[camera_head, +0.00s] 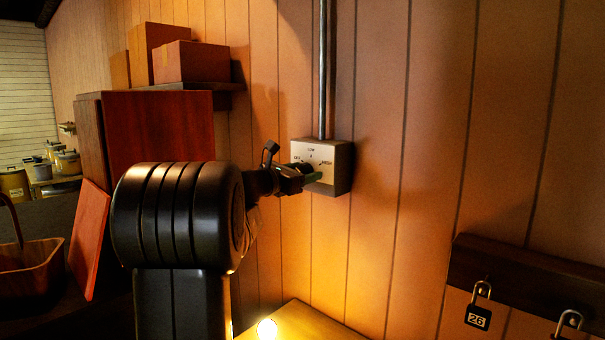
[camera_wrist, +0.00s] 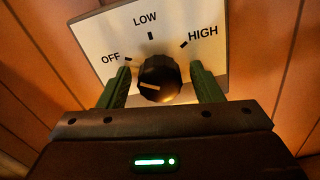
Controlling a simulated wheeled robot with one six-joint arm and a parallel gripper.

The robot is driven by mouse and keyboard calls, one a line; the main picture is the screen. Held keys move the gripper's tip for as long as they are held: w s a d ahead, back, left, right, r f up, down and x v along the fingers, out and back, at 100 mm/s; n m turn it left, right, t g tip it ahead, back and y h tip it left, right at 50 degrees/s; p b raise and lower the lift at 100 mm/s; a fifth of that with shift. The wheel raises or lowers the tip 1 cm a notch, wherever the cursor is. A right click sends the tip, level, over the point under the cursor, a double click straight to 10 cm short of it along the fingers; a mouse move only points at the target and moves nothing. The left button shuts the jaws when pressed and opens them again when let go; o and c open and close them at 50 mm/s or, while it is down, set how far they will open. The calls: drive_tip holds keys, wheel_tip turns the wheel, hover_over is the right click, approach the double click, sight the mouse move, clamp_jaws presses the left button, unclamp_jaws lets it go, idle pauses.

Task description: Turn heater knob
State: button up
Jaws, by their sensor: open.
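The heater knob (camera_wrist: 160,78) is black and ribbed, on a white plate (camera_wrist: 85,36) marked OFF, LOW and HIGH. Its pale pointer line lies on the left part of its face, towards the OFF side. My gripper (camera_wrist: 160,70) is open, with one green finger on each side of the knob. Gaps show between the fingers and the knob. In the head view, my gripper (camera_head: 304,178) is at the front of the grey control box (camera_head: 342,166) on the wall, partly hiding the knob.
A metal conduit (camera_head: 327,70) runs up from the box. A lit lamp (camera_head: 267,329) glows below. A dark rack (camera_head: 520,275) with padlocks (camera_head: 479,306) is at right. Cardboard boxes (camera_head: 190,62) sit on a shelf at left. The wall around the box is clear.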

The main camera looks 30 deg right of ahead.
drive_tip(key=b+v, duration=0.2)
drive_tip(key=v, duration=1.2)
drive_tip(key=shift+w+d, duration=0.1)
drive_tip(key=shift+d, duration=0.05)
drive_tip(key=p+x, duration=0.2)
drive_tip(key=x, duration=1.1)
drive_tip(key=shift+w+d, duration=0.15)
drive_tip(key=shift+d, duration=0.2)
